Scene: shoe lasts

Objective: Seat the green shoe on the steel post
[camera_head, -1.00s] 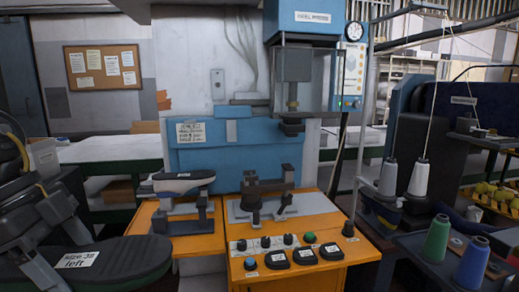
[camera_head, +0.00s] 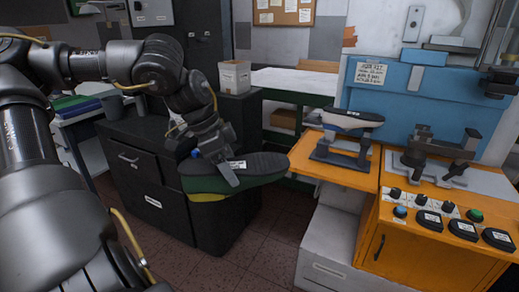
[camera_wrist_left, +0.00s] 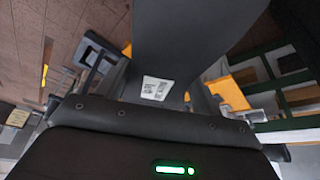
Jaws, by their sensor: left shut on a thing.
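The green shoe (camera_head: 262,168) has a dark flat sole facing up, a white label and a green-and-yellow side. It is held level in the air, left of the orange bench. On the bench, a dark grey metal stand (camera_head: 345,150) carries another shoe (camera_head: 352,118), pale with a dark sole. A metal fixture with uprights (camera_head: 440,150) stands right of it; I cannot tell which part is the steel post. My right gripper is not in view.
The orange bench (camera_head: 405,235) has a front row of buttons and a blue machine (camera_head: 425,90) behind. A dark cabinet (camera_head: 140,165) stands behind my left arm, with a white box (camera_head: 235,76) on top. Open floor lies between cabinet and bench.

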